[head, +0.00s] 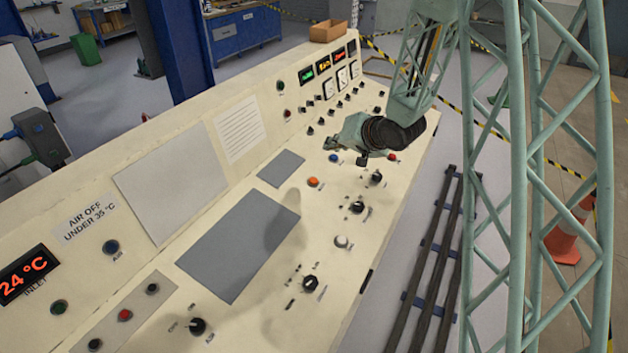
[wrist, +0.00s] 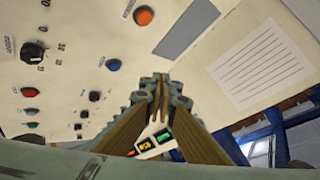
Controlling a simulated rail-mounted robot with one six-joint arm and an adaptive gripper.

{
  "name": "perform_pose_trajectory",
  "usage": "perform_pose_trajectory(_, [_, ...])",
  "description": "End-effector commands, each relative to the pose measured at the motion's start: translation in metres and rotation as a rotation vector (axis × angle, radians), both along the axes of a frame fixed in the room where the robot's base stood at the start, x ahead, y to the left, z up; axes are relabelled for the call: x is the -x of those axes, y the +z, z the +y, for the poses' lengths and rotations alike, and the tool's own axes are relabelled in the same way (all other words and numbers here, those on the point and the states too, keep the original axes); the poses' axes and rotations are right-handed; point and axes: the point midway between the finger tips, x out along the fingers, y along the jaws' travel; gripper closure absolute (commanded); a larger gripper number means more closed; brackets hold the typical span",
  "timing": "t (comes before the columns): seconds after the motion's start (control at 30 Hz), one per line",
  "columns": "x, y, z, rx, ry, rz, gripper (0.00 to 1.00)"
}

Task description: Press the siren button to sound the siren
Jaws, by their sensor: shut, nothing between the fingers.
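Several coloured buttons sit on the cream console's sloped desk. An orange button (head: 314,182) is nearest the grey plates, a blue button (head: 334,158) is just under my gripper, and a red button (head: 392,157) is to the right. The wrist view shows the orange button (wrist: 143,16), the blue button (wrist: 113,65) and a red button (wrist: 30,92). Their labels are too small to read, so I cannot tell which is the siren button. My gripper (head: 325,146) is shut and empty above the desk. In the wrist view its closed fingertips (wrist: 160,78) appear apart from the buttons.
Black rotary knobs (head: 357,207) and a white knob (head: 342,242) stand on the desk nearby. Small switches and lit displays (head: 324,60) line the upright panel behind. A cardboard box (head: 328,31) sits on top. Black rails (head: 428,265) run along the floor at right.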

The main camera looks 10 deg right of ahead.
Motion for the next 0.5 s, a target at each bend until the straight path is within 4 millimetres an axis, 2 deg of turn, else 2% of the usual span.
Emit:
perform_pose_trajectory(0.2, [-0.006, -0.021, 0.009, -0.073, 0.010, -0.003, 1.00])
perform_pose_trajectory(0.5, [-0.010, -0.039, 0.017, -0.144, 0.021, -0.005, 1.00])
